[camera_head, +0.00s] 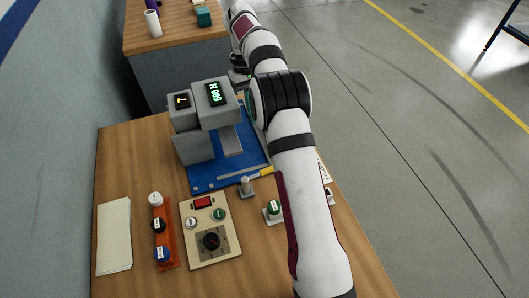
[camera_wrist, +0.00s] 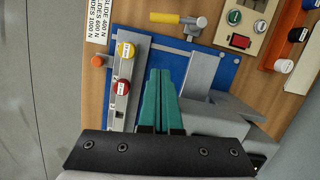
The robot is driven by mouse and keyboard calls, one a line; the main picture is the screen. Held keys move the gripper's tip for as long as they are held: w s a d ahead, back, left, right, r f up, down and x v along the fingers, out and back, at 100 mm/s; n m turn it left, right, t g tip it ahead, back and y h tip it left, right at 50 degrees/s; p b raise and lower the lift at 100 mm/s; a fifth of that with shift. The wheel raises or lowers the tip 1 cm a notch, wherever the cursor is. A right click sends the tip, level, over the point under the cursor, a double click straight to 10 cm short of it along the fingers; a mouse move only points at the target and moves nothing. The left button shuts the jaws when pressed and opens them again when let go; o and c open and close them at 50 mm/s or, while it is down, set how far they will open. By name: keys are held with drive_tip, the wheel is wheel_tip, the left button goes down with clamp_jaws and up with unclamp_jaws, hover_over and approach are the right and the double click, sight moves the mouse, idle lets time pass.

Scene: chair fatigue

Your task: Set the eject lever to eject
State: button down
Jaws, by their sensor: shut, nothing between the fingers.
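A lever with a yellow handle (camera_head: 261,172) and a grey pivot post stands at the near edge of the blue base plate (camera_head: 217,184). It also shows at the top of the wrist view, where its yellow handle (camera_wrist: 178,18) points left from the grey pivot. No eject marking is readable on it, so I cannot tell whether it is the eject lever. My gripper's teal fingers (camera_wrist: 160,74) are shut and empty over the blue plate, apart from the yellow handle.
The grey machine (camera_head: 205,115) with lit displays stands on the plate. A beige control panel (camera_head: 229,252), an orange button strip (camera_head: 166,226) and a blank sheet (camera_head: 115,235) lie on the wooden table. A glides label (camera_wrist: 98,20) and an orange knob (camera_wrist: 98,61) are left of the rail.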

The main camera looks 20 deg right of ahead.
sight(262, 172)
drive_tip(key=x, duration=0.9)
drive_tip(key=shift+s+f, duration=0.1)
drive_tip(key=shift+f, duration=0.1)
drive_tip(key=s, duration=0.1)
drive_tip(key=s+f, duration=0.1)
drive_tip(key=s, duration=0.1)
drive_tip(key=shift+s+d, duration=0.15)
drive_tip(key=shift+d, duration=0.1)
drive_tip(key=shift+s+f, duration=0.1)
drive_tip(key=shift+s, duration=0.25)
drive_tip(key=shift+s+d+m, duration=0.25)
drive_tip(key=shift+s+m, duration=0.15)
drive_tip(key=shift+m, duration=0.2)
drive_tip(key=shift+s+d+m+y, duration=0.15)
drive_tip(key=shift+s+m+y, duration=0.15)
drive_tip(key=shift+s+m, duration=0.35)
drive_tip(key=m, duration=0.1)
drive_tip(key=s+m, duration=0.1)
drive_tip(key=shift+s+d+m+y, duration=0.15)
drive_tip(key=shift+s+m+y, duration=0.05)
drive_tip(key=shift+m+y, duration=0.15)
drive_tip(key=shift+s+a+m+t+y, duration=0.1)
drive_tip(key=shift+s+m+t+y, duration=0.1)
drive_tip(key=shift+s+m, duration=0.7)
drive_tip(key=shift+s+a+m+t+y, duration=0.15)
drive_tip(key=shift+s+m, duration=0.45)
drive_tip(key=shift+m, duration=0.6)
